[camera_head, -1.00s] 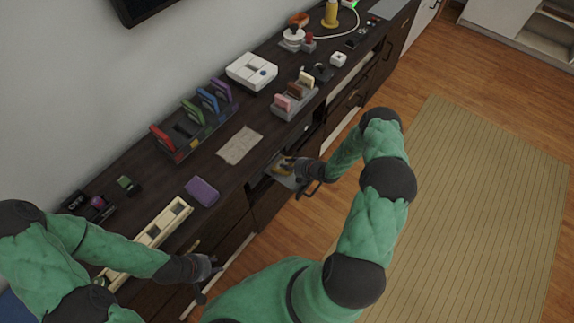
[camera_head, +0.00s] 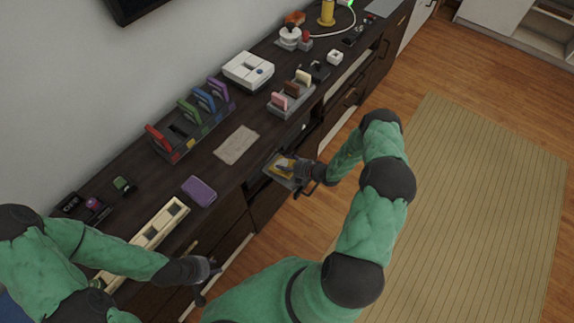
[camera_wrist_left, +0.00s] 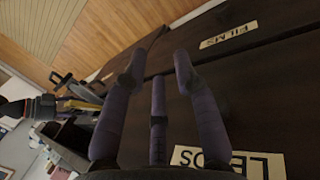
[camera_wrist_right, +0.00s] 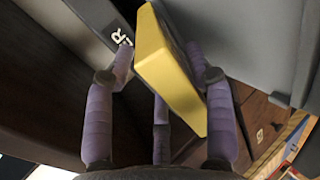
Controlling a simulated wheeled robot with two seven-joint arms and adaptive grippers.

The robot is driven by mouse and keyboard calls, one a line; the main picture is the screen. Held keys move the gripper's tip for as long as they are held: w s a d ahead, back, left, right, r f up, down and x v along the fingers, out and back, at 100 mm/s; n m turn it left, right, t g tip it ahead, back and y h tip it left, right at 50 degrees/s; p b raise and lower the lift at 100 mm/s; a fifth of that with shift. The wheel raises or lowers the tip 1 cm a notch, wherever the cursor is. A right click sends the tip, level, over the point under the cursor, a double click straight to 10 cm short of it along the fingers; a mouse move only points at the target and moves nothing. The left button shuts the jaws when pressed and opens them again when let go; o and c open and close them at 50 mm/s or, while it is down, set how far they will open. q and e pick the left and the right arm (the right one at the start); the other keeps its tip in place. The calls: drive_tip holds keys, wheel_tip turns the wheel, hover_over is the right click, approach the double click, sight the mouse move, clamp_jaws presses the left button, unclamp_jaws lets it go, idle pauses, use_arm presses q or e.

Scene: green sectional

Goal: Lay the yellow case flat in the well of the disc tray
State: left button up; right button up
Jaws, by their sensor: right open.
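The yellow case (camera_head: 284,166) is at the grey disc tray (camera_head: 272,175), which sticks out from the cabinet front. My right gripper (camera_head: 302,168) is beside it, on the room side. In the right wrist view the yellow case (camera_wrist_right: 171,68) shows as a thick slab between the spread fingers (camera_wrist_right: 160,62), over a grey surface with white lettering. I cannot tell whether it lies fully flat in the well, which it hides. My left gripper (camera_head: 208,273) holds nothing visible in front of the lower drawers; its fingers (camera_wrist_left: 171,52) lean close together with a gap.
Labelled drawer fronts (camera_wrist_left: 240,65) face my left gripper. The floor by the rug (camera_head: 470,200) is clear.

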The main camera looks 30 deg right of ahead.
drive_tip(key=v, duration=1.2)
idle(0.6)
